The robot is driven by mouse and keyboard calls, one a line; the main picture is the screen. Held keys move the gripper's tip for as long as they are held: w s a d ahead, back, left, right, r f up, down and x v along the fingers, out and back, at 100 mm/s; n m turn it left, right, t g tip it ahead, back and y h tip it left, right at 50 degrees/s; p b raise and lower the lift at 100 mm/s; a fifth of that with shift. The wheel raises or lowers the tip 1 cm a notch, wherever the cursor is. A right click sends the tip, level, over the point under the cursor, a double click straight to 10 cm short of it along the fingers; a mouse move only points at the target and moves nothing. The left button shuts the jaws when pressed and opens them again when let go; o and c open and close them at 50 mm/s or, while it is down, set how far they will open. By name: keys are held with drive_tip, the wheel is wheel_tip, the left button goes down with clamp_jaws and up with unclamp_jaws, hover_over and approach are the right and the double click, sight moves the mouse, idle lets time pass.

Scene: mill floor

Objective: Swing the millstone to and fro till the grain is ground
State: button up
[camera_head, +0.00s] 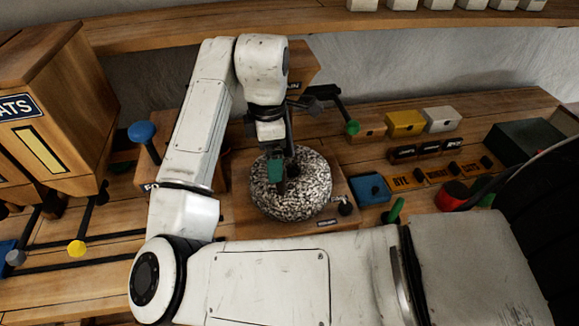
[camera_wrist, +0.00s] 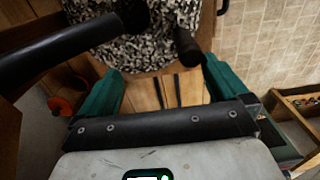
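The millstone (camera_head: 312,190) is a round, black-and-white speckled stone on a wooden base (camera_head: 262,228) at the middle of the bench. It also fills the top of the wrist view (camera_wrist: 160,50). My gripper (camera_head: 283,170) is over the stone, its green fingers pointing down. In the wrist view my gripper (camera_wrist: 164,70) has its two green fingers well apart. A dark upright handle (camera_wrist: 187,45) stands near the right finger, with a gap visible around it. I cannot tell its exact depth between the fingers. Grain or flour is not clearly visible.
A lever with a green knob (camera_head: 352,127) stands behind the stone. A blue-knobbed lever (camera_head: 142,132) and a wooden bin (camera_head: 40,110) are at left. At right are a blue block (camera_head: 370,188), yellow box (camera_head: 405,122), labelled signs and a red-and-black object (camera_head: 452,195).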

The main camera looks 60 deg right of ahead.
drive_tip(key=shift+d+r, duration=0.1)
drive_tip(key=shift+d, duration=0.25)
drive_tip(key=shift+c, duration=1.4)
drive_tip(key=shift+r, duration=0.2)
drive_tip(key=shift+c, duration=0.5)
wheel_tip(320, 180, up, 8)
drive_tip(key=shift+r, duration=0.2)
drive_tip(key=shift+s, duration=0.1)
